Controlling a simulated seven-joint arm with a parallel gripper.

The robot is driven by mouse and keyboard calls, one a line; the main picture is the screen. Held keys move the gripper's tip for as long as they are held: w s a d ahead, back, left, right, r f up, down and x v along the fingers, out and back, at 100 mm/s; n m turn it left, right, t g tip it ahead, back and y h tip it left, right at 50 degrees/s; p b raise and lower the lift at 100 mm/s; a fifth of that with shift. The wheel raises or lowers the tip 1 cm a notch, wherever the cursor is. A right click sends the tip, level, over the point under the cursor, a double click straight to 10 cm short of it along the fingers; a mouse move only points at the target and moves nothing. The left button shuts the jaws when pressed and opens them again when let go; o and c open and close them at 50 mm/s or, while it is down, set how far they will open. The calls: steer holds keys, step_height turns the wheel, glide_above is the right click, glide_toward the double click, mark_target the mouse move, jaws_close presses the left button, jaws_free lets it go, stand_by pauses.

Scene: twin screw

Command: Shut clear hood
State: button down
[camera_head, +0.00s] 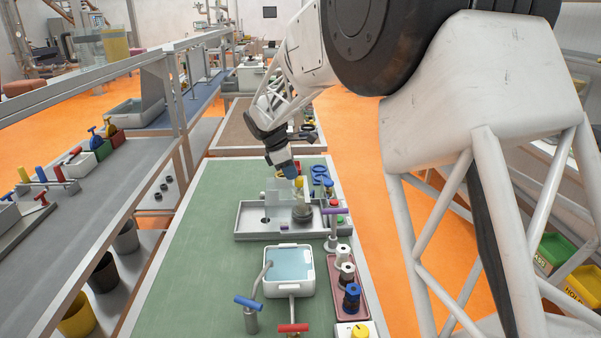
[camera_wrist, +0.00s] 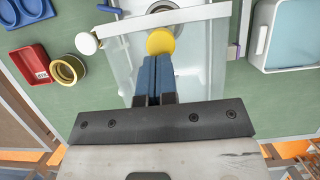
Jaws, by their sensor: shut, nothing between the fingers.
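The clear hood (camera_head: 278,190) is a see-through panel at the grey tray (camera_head: 248,234); in the head view it looks raised toward the tray's back. In the wrist view the hood (camera_wrist: 122,55) spreads under and around my fingers. My gripper (camera_head: 291,172) hangs over the tray's far side, tilted down. In the wrist view its blue fingers (camera_wrist: 157,62) are together and empty. A yellow round knob (camera_wrist: 160,42) shows just past the fingertips; I cannot tell whether they touch. A round grey part (camera_head: 302,213) sits in the tray. The hood's exact angle is unclear.
A white basin (camera_head: 310,268) with taps stands in front of the tray. Bottles on a pink tray (camera_head: 362,308) and a purple-handled tap (camera_head: 334,212) line the right edge. Blue rings (camera_head: 319,174) lie behind right. Green bench is clear at left.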

mark_target(281, 190)
steer(key=v, duration=0.9)
steer(key=shift+r, duration=0.45)
steer(key=shift+d, duration=0.1)
steer(key=s+d+r+m+y, duration=0.1)
steer(key=s+d+m, duration=0.2)
steer(key=s+d, duration=0.35)
steer(key=s+d+r+m+t+y, duration=0.1)
steer(key=s+d+r+m, duration=0.15)
steer(key=s, duration=0.75)
steer(key=s+d+m+y, duration=0.1)
steer(key=s+d+m, duration=0.35)
steer(key=s, duration=0.35)
steer(key=s+d+f+m, duration=0.2)
steer(key=s, duration=0.6)
steer(key=s+d+f+m+t+y, duration=0.1)
steer(key=s+d+f+m, duration=0.1)
steer(key=s, duration=0.6)
steer(key=s+d+f+m, duration=0.2)
steer(key=s+f+m, duration=0.1)
steer(key=s, duration=0.5)
steer(key=shift+s+f+m+t, duration=0.15)
steer(key=shift+f+m+t, duration=0.2)
steer(key=shift+m, duration=0.25)
steer(key=c, duration=1.8)
jaws_free()
steer(key=shift+d, duration=0.1)
